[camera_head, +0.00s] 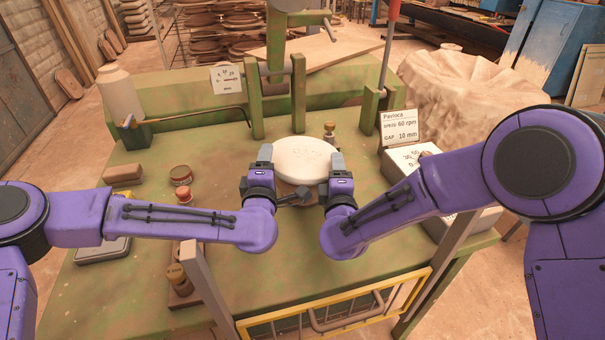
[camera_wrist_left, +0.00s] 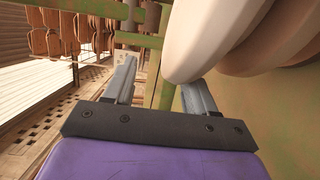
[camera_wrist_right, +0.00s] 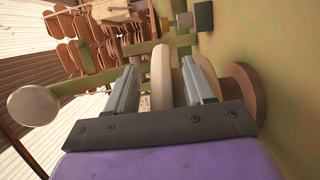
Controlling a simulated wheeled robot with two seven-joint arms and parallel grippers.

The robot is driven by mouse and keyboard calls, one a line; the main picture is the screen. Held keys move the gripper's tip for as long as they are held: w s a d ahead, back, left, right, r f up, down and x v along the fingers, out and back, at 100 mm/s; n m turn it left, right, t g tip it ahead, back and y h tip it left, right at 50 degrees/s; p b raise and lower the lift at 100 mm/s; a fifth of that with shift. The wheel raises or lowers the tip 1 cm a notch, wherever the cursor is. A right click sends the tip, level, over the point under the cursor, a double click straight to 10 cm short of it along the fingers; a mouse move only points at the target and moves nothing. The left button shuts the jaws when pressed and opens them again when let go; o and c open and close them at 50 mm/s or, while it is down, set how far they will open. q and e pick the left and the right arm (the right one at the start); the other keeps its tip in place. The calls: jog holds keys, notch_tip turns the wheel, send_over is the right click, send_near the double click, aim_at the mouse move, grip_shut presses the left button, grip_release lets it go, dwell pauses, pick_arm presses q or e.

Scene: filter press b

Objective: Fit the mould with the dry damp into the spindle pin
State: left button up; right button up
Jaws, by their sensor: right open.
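A round white mould (camera_head: 303,160) with faint marks on its top lies flat on a tan and brown round stack at the table's middle. My left gripper (camera_head: 265,155) is at its left edge and my right gripper (camera_head: 338,162) at its right edge. In the right wrist view the fingers (camera_wrist_right: 162,85) are apart, with the mould's pale rim (camera_wrist_right: 160,75) between them and a brown wooden disc (camera_wrist_right: 245,90) beyond. In the left wrist view the fingers (camera_wrist_left: 160,88) are apart; the mould's rim (camera_wrist_left: 205,45) is close to one finger. Contact is unclear. I cannot make out a spindle pin.
A green frame (camera_head: 298,90) stands behind the mould. A sign reading 60 rpm, gap 10 mm (camera_head: 400,125) stands right. A yellow rail (camera_head: 340,308) runs along the front.

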jog(key=shift+s, duration=0.15)
pick_arm(q)
notch_tip(320, 180, up, 8)
jog(key=shift+f, duration=0.25)
pick_arm(e)
jog(key=s, duration=1.2)
jog(key=shift+a, duration=0.25)
pick_arm(q)
jog(key=shift+s, duration=0.1)
